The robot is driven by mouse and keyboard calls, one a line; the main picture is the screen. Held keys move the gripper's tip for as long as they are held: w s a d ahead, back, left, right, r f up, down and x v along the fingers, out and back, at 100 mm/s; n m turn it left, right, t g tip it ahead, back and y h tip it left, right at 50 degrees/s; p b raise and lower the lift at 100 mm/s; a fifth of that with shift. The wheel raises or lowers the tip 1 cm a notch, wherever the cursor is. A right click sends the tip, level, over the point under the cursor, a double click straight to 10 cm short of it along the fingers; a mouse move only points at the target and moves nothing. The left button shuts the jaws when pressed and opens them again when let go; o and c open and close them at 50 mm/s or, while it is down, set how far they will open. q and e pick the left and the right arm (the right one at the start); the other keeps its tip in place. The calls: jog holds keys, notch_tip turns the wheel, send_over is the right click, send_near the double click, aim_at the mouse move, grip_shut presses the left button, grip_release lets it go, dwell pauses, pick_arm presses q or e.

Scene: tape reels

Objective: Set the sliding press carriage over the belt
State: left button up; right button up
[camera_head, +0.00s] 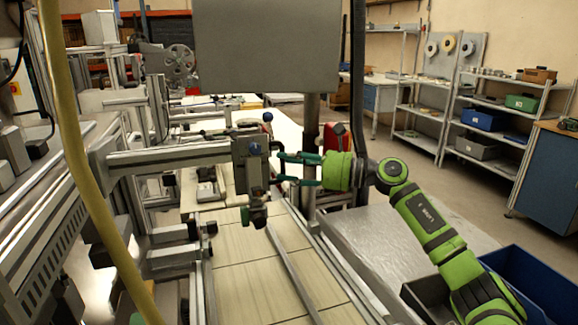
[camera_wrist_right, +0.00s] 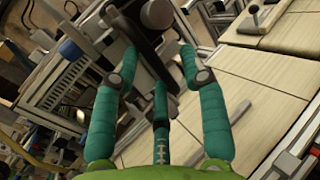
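The press carriage (camera_head: 241,168) is a dark grey block with a blue knob, at the right end of a horizontal metal beam. Its lower head hangs in front of the pale panelled belt (camera_head: 235,262) in the head view; I cannot tell the height between them. My right gripper (camera_head: 279,169) reaches in from the right with teal fingers spread, its tips at the carriage's right side. In the right wrist view the fingers (camera_wrist_right: 157,62) are apart, with the dark carriage body (camera_wrist_right: 150,42) between and beyond their tips. Contact is unclear. My left gripper is not seen.
The metal beam (camera_head: 165,157) spans from the left frame to the carriage. A yellow hose (camera_head: 80,180) crosses the left foreground. A grey panel (camera_head: 266,45) hangs above. A blue bin (camera_head: 535,285) stands at lower right. Shelves (camera_head: 480,120) stand at the back right.

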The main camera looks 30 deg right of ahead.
jog(key=v, duration=1.2)
dwell(0.6)
